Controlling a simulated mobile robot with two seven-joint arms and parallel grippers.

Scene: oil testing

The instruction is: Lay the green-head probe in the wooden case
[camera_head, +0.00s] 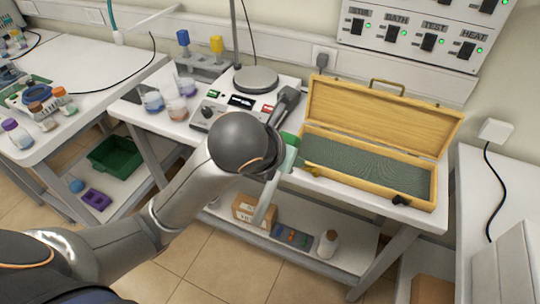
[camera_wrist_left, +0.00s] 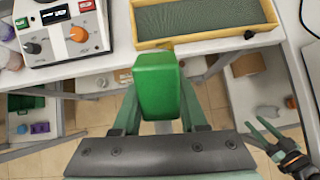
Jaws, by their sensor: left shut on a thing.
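The green-head probe shows its green block-shaped head (camera_wrist_left: 157,84) in the left wrist view, between the fingers of my left gripper (camera_wrist_left: 160,108), which is shut on it. In the head view the green head (camera_head: 289,138) is partly hidden by my wrist, just left of the wooden case. I cannot make out the probe's shaft. The wooden case (camera_head: 436,194) stands open on the bench, its lid raised at the back and a dark grey-green lining inside. My right gripper (camera_wrist_left: 256,128) shows at the right of the left wrist view, fingers apart and empty, below bench height.
A hotplate unit (camera_head: 205,115) with knobs stands left of the case. Beakers (camera_head: 153,102) and a rack with blue and yellow tops are further left. A switch panel (camera_head: 425,35) hangs behind. A lower shelf holds a box (camera_head: 245,208) and a bottle (camera_head: 327,243).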

